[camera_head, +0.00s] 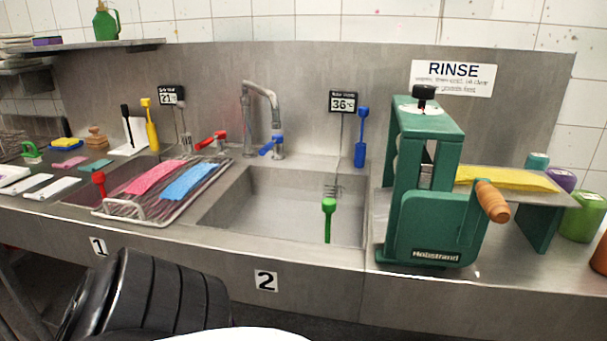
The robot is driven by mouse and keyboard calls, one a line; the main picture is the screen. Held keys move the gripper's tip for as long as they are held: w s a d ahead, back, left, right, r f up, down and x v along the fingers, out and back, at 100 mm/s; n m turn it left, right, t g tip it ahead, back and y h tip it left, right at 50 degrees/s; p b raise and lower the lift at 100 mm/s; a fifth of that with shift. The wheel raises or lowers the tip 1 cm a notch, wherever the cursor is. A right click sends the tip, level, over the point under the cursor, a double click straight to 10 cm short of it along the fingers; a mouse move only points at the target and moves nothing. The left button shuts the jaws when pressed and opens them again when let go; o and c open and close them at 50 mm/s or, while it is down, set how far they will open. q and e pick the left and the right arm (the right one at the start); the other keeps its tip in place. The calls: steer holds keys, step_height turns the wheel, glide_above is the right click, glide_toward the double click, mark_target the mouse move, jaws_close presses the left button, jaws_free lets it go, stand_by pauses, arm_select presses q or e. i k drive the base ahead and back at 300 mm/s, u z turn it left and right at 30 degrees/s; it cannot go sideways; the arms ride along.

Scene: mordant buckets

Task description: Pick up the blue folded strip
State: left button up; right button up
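The blue folded strip (189,181) lies flat on a wire drying rack (130,211) left of the sink. A pink strip (154,178) lies beside it on its left, on the same rack. The blue strip is in full view with nothing on top of it. Neither of my grippers shows in the head view. A black ribbed shape, which looks like part of my own arm, fills the lower left in front of the counter.
The steel sink (290,175) is right of the rack, with a tap (262,120) behind it. A red-handled tool (100,183) stands at the rack's left edge. A green mangle (425,180) with a wooden-handled crank (493,202) stands at right. A green-handled tool (328,207) is in the sink.

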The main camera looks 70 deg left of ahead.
mark_target(184, 185)
steer(key=z, duration=0.6)
steer(key=k, duration=1.6)
steer(key=u, duration=0.45)
